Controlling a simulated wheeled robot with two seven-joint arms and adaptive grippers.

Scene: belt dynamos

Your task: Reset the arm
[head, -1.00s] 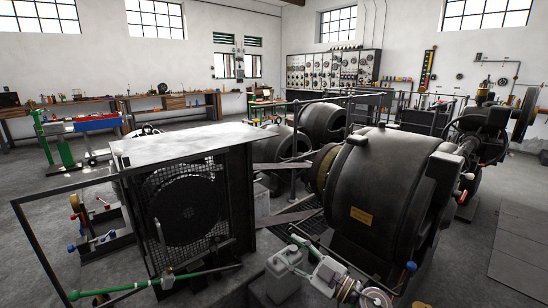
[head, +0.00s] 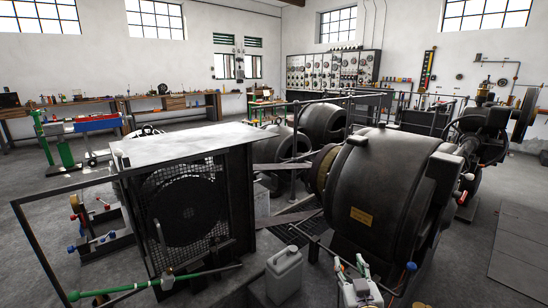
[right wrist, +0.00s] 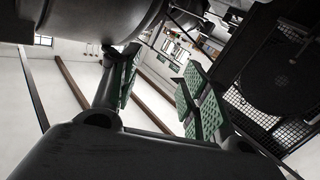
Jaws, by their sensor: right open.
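My right gripper (head: 351,264) shows at the bottom of the head view, right of centre. Its fingers point up and away, in front of the large dark dynamo (head: 385,190). It is open, and nothing shows between its fingers. In the right wrist view its green-padded fingers (right wrist: 160,85) stand apart, with a clear gap between them. My left gripper is not in view.
A pale canister (head: 284,274) stands just left of my right gripper. A mesh-sided machine housing (head: 185,150) stands further left, with a green rod (head: 150,284) low in front. Open floor (head: 460,270) lies at the right.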

